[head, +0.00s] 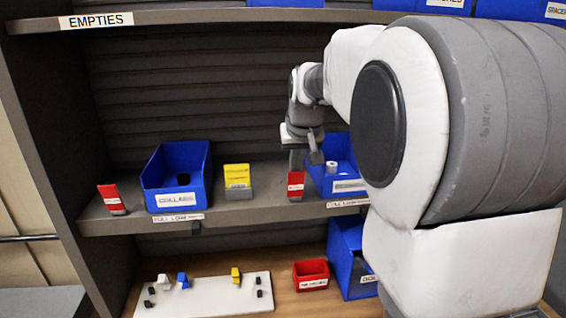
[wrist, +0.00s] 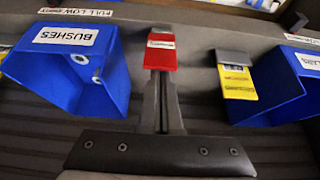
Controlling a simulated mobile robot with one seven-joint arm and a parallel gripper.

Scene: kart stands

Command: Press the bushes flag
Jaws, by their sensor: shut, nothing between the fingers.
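The blue bin labelled BUSHES (wrist: 70,75) shows at the left of the wrist view, and its blue side (head: 322,180) shows at the right of the shelf in the head view. A red flag (head: 296,186) on a grey base stands left of this bin in the head view. The same red flag (wrist: 160,55) is centred in the wrist view; its small print cannot be read. My gripper (head: 296,168) is shut and empty, pointing down right at the red flag's top edge. Its fingertips (wrist: 161,78) overlap that edge in the wrist view; I cannot tell whether they touch.
A yellow flag (head: 238,176) stands left of the red one, then the blue COLLARS bin (head: 176,202) and another red flag (head: 112,198). Below are a white board (head: 215,298) with small pieces, a red bin (head: 311,284) and a blue bin (head: 350,280).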

